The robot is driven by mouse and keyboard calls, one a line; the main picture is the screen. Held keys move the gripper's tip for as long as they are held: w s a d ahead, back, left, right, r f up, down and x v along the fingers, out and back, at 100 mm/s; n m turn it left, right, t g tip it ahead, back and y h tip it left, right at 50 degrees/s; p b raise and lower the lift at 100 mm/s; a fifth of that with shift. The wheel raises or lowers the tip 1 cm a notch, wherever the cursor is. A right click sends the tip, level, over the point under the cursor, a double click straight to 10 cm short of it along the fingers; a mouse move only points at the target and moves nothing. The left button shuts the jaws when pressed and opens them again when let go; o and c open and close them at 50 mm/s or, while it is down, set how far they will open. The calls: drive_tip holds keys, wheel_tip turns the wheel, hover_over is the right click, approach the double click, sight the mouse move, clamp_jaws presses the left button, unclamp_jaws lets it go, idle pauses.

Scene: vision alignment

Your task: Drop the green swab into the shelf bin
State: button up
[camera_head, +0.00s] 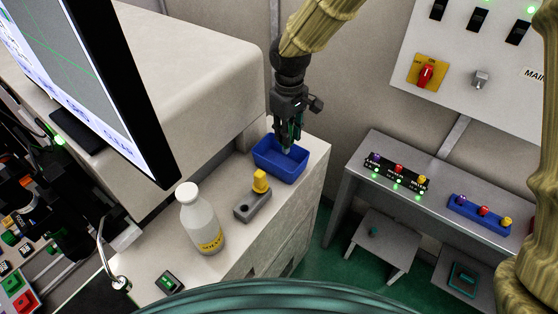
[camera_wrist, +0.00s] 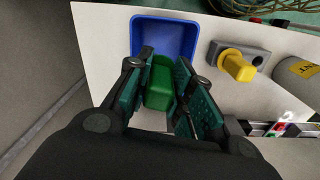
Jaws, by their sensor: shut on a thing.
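The blue shelf bin (camera_head: 264,164) stands on the bench top at its far end in the head view. In the wrist view the bin (camera_wrist: 190,24) lies beyond the fingertips. My gripper (camera_head: 288,146) points down over the bin in the head view. In the wrist view my gripper (camera_wrist: 164,64) is shut on the green swab (camera_wrist: 158,88), a green block between the finger pads. The swab's far end overlaps the bin in the wrist view. I cannot tell whether it touches the bin. The fingers mostly hide the swab in the head view.
A grey holder (camera_head: 252,206) with a yellow peg (camera_head: 261,180) is close to the bin. A white bottle (camera_head: 200,220) stands nearer on the bench. A monitor (camera_head: 95,70) is at left. A lower grey table (camera_head: 445,172) with coloured-knob strips stands at right.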

drive_tip(key=f+b, duration=0.1)
drive_tip(key=f, duration=0.1)
drive_tip(key=w+f+b, duration=0.1)
drive_tip(key=f, duration=0.1)
drive_tip(key=shift+w+d, duration=0.15)
drive_tip(key=shift+d, duration=0.05)
drive_tip(key=shift+s+a+f+b, duration=0.1)
drive_tip(key=shift+s+f+b, duration=0.3)
drive_tip(key=shift+b, duration=0.15)
drive_tip(key=shift+w+f, duration=0.3)
drive_tip(key=shift+f, duration=0.15)
drive_tip(key=o, duration=0.8)
drive_tip(key=shift+s+r, duration=0.15)
drive_tip(key=shift+s, duration=0.05)
drive_tip(key=shift+o, duration=1.1)
drive_tip(key=shift+w, duration=0.1)
wheel_tip(320, 180, up, 12)
drive_tip(key=shift+f, duration=0.1)
